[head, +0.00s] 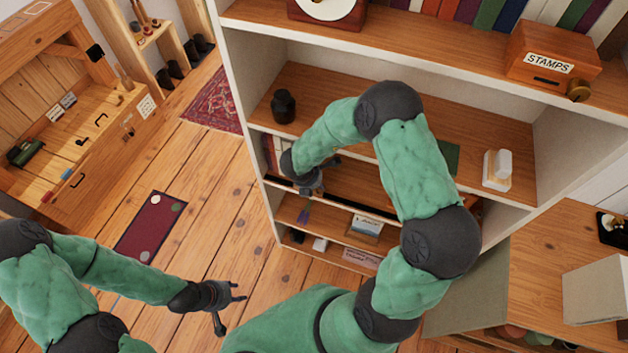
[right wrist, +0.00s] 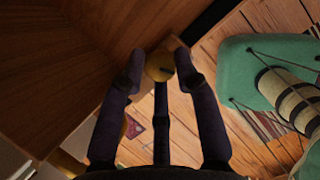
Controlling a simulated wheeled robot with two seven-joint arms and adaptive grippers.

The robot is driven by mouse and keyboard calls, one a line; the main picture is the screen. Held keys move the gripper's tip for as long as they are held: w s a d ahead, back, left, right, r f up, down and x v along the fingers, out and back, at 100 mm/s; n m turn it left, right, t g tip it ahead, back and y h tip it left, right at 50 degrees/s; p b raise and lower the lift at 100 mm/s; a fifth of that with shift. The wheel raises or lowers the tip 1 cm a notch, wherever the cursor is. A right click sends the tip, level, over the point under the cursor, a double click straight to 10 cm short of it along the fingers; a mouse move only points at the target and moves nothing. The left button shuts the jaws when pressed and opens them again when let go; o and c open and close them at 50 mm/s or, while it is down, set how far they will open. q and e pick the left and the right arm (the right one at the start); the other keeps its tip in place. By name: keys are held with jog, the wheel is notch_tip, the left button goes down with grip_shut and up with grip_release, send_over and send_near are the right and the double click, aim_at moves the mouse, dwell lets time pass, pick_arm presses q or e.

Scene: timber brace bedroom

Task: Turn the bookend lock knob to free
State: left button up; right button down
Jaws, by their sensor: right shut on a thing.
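A round brass-coloured knob (right wrist: 160,66) shows in the right wrist view between the fingertips of my right gripper (right wrist: 160,76). A short dark mark is on its face, but its setting is too small to read. The fingers are shut on the knob. In the head view my right gripper (head: 320,178) reaches in at the left part of the bookcase, by the shelf with books, and the knob is hidden there. My left gripper (head: 231,306) is open and empty, above the wooden floor.
The bookcase (head: 243,60) has several shelves. A dark jar (head: 284,106), a white object (head: 497,169) and a STAMPS box (head: 551,54) stand on them. A workbench (head: 85,150) is at the left and a wooden cabinet (head: 560,250) at the right. Floor between is mostly clear.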

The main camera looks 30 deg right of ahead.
jog(key=n, duration=0.2)
jog(key=n+t, duration=0.1)
jog(key=d+n+y, duration=0.1)
jog(key=n, duration=0.1)
jog(key=shift+r+n+t, duration=0.2)
jog(key=shift+n+t, duration=0.1)
jog(key=shift+t, duration=0.1)
jog(key=n+y, duration=0.1)
jog(key=n, duration=0.2)
jog(key=n+t+y, duration=0.1)
jog(key=n, duration=0.2)
jog(key=shift+w+d+r, duration=0.1)
jog(key=shift+w, duration=0.05)
jog(key=c, duration=1)
grip_release()
jog(key=shift+o, duration=0.2)
jog(key=shift+f, duration=0.2)
jog(key=shift+s+a+y, duration=0.2)
jog(key=shift+y, duration=0.1)
